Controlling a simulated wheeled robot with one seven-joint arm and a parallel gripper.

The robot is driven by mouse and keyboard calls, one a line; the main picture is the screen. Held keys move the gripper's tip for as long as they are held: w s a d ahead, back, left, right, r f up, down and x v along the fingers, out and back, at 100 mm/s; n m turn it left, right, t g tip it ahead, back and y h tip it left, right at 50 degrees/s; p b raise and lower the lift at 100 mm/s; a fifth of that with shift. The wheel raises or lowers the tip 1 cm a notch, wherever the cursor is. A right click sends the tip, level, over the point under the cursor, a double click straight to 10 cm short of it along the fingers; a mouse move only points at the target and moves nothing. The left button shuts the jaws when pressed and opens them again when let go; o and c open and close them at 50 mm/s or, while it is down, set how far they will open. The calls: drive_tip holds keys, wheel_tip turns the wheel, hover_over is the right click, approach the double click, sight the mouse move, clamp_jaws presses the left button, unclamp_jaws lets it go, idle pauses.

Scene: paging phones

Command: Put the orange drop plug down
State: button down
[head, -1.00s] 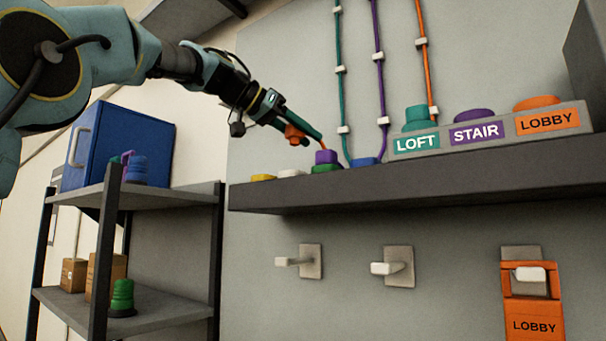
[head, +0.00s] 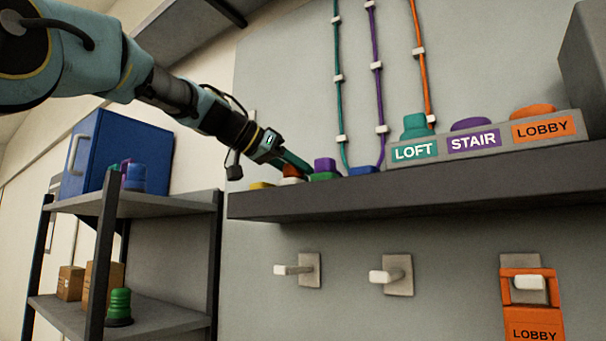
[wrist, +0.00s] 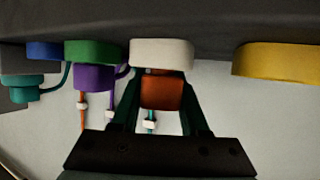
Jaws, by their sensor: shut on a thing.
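The orange drop plug (wrist: 162,95) is between the fingers of my gripper (wrist: 160,85), which is shut on it. In the wrist view the plug is lined up with the white block (wrist: 161,53) and meets its edge; whether it rests fully on the block I cannot tell. In the head view my gripper (head: 295,166) is low over the shelf, with the orange plug (head: 291,171) at the white block, left of the green block (head: 324,177). The white block is mostly hidden there.
A purple plug (head: 325,165) stands on the green block, close to my gripper. A blue block (head: 363,171) is bare to its right, and a yellow block (head: 262,185) is bare to the left. The labelled LOFT, STAIR, LOBBY panel (head: 484,141) stands further right.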

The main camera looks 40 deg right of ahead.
drive_tip(key=shift+c, duration=2.1)
unclamp_jaws()
drive_tip(key=shift+f, duration=0.15)
drive_tip(key=shift+r+p, duration=0.3)
drive_tip(key=shift+p, duration=0.05)
drive_tip(key=b+v, duration=0.4)
drive_tip(key=v, duration=0.8)
drive_tip(key=shift+f, duration=0.15)
